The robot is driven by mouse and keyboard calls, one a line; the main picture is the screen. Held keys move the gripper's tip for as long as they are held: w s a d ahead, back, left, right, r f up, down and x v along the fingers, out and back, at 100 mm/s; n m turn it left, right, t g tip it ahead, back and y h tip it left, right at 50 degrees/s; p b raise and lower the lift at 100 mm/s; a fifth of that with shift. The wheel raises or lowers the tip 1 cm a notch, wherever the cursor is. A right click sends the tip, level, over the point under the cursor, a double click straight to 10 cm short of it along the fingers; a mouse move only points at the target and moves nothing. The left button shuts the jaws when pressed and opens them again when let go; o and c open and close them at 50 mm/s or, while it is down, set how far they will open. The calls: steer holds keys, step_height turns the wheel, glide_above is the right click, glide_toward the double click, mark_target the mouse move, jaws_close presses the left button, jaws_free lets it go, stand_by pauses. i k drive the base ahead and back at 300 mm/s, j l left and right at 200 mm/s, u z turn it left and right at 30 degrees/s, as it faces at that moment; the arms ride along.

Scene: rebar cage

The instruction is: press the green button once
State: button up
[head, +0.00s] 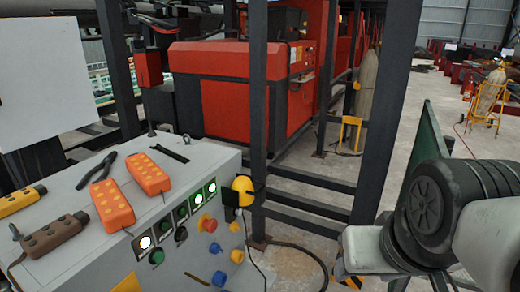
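The green button (157,257) is a dark green round knob low on the sloping front of the grey control console (85,190), at lower left. A white-lit indicator (145,242) sits just above it. A red mushroom button (208,224) is farther right on the same face. Parts of my arm (445,215) show at the right edge, well apart from the console. My gripper's fingers cannot be seen.
Yellow and blue knobs (218,278) sit lower right. Dark steel posts (258,110) and rails stand between console and my arm. A black cable (310,252) lies on the floor.

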mark_target(158, 257)
steer(key=u, duration=1.4)
